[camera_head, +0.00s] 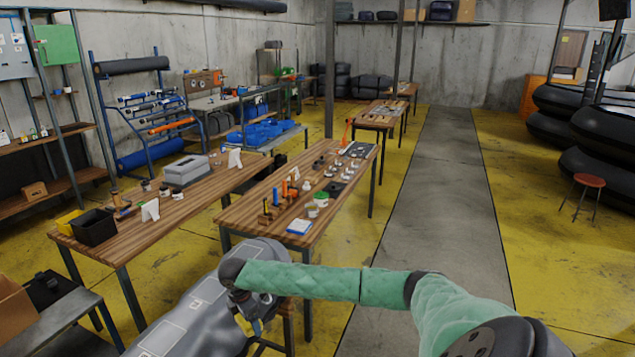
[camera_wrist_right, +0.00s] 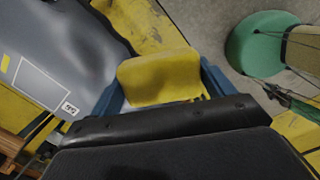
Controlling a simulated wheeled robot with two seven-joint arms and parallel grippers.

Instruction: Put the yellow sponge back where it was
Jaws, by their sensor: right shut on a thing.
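The yellow sponge (camera_wrist_right: 158,75) is between the two blue fingers of my right gripper (camera_wrist_right: 160,90) in the right wrist view. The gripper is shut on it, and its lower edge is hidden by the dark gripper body. In the head view my right gripper (camera_head: 256,326) hangs low in front of the near tables, beside a grey inflatable boat; the sponge cannot be made out clearly there. My left gripper is not in view.
The grey inflatable boat (camera_head: 185,317) lies close on the left, also in the right wrist view (camera_wrist_right: 60,50). A wooden table (camera_head: 262,204) with small tools and a second table (camera_head: 125,232) with a black bin (camera_head: 94,227) stand beyond. A grey floor strip (camera_head: 430,200) is clear.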

